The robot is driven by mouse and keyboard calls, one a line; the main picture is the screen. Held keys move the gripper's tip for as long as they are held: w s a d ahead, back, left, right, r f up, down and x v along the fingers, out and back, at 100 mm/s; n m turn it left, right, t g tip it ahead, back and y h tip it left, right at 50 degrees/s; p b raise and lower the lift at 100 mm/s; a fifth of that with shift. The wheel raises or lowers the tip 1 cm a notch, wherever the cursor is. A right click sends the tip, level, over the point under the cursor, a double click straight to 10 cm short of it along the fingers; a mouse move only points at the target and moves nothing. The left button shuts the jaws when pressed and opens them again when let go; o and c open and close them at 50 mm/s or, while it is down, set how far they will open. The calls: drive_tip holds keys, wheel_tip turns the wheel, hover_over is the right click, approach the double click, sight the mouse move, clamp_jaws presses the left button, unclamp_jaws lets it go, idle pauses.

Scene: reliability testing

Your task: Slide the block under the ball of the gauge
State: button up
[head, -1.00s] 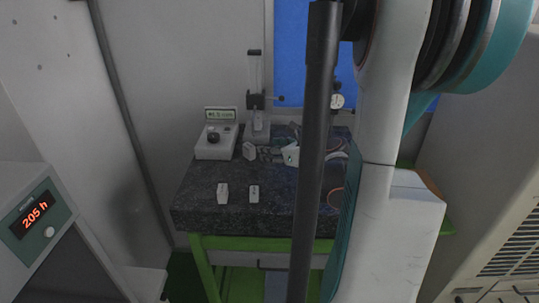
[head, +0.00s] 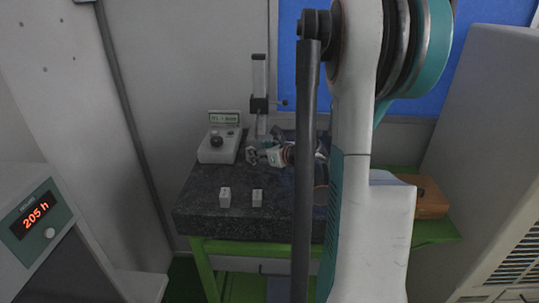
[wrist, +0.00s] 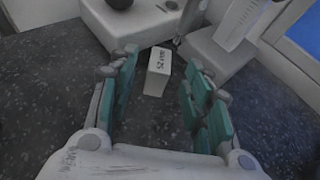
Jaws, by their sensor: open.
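A small pale block (wrist: 158,72) with dark print on its top stands on the dark stone plate (wrist: 50,110). In the wrist view it lies between and slightly beyond the fingertips of my gripper (wrist: 159,62). The teal finger pads are spread, with a gap on both sides of the block. In the head view my gripper (head: 258,155) is low over the plate, near the foot of the gauge stand (head: 259,75), and largely covers that block. The stand's pale base (wrist: 215,55) shows just beyond the block. I cannot make out the gauge's ball clearly.
Two more pale blocks, left (head: 225,197) and right (head: 257,197), stand near the plate's front edge. A display box (head: 216,146) with a dark knob stands left of the gauge. My arm hides the plate's right part.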

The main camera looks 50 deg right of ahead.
drive_tip(key=shift+x, duration=2.65)
clamp_jaws()
